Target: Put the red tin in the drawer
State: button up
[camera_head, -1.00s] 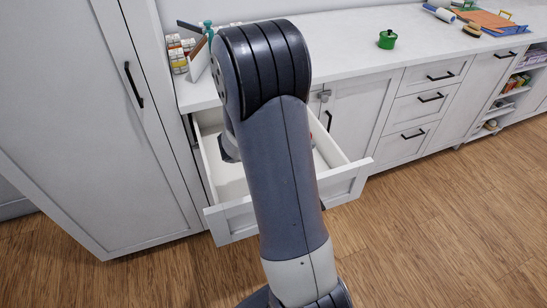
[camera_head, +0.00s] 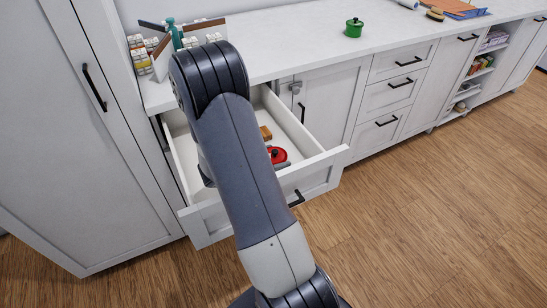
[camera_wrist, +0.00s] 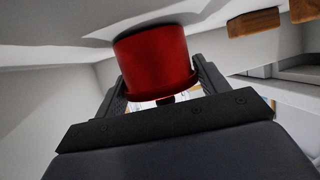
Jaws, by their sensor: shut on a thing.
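The red tin (camera_head: 277,155) shows inside the open drawer (camera_head: 322,176), partly hidden behind my arm in the head view. In the wrist view the red tin (camera_wrist: 155,58) sits between the two dark fingers of my gripper (camera_wrist: 160,82), which is shut on it. The tin's far end is at or very close to the white drawer floor (camera_wrist: 60,32); I cannot tell whether it touches. My arm hides most of the gripper and the left part of the drawer in the head view.
A small wooden block (camera_head: 265,132) lies in the drawer near the tin. A tall cabinet (camera_head: 85,150) stands left of the drawer. The counter above holds a green pot (camera_head: 353,27) and a rack of small jars (camera_head: 140,58).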

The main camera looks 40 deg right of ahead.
jog(key=shift+f, duration=0.1)
jog(key=o, duration=1)
jog(key=shift+a+r, duration=0.2)
jog(key=shift+r, duration=0.05)
jog(key=shift+p+v, duration=0.3)
jog(key=shift+v, duration=3.2)
